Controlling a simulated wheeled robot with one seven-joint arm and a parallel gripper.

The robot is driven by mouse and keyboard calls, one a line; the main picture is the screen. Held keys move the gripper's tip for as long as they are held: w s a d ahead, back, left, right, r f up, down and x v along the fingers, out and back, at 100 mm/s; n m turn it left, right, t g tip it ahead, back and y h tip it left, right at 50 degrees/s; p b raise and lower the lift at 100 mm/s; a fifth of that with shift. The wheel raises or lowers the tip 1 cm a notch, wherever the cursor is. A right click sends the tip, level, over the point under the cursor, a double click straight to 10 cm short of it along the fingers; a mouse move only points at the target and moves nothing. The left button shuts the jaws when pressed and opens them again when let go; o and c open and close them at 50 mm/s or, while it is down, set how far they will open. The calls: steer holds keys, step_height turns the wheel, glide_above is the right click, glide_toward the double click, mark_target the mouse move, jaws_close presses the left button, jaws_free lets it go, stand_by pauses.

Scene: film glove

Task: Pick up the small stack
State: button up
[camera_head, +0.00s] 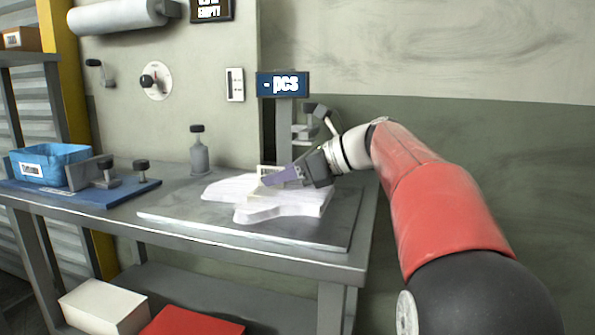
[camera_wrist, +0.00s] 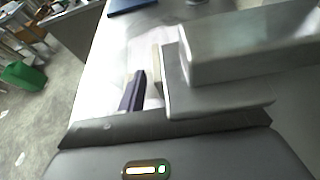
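White, flat glove-shaped film pieces lie on a grey plate (camera_head: 190,221) on the workbench. A thin spread (camera_head: 228,187) lies at the left and a thicker white stack (camera_head: 285,204) at the right, partly overlapping in view. My gripper (camera_head: 284,177) is low over the thicker stack, its purple finger pointing left. It hides part of the stack; I cannot tell whether it touches. In the wrist view one purple finger (camera_wrist: 132,92) shows beside a narrow beige strip and white material. The other finger is not clear, so the opening cannot be judged.
A post with a blue "- pcs" display (camera_head: 283,84) stands behind the plate. In the wrist view a grey block-like body (camera_wrist: 250,50) fills the right side. A blue bin (camera_head: 52,164), a blue board (camera_head: 75,192) with clamps and a grey bottle (camera_head: 199,155) stand further left.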

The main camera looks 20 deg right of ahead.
steer(key=shift+w+a+f, duration=0.1)
steer(key=shift+w+a, duration=0.05)
steer(key=shift+a, duration=0.05)
jaws_close()
stand_by(0.4)
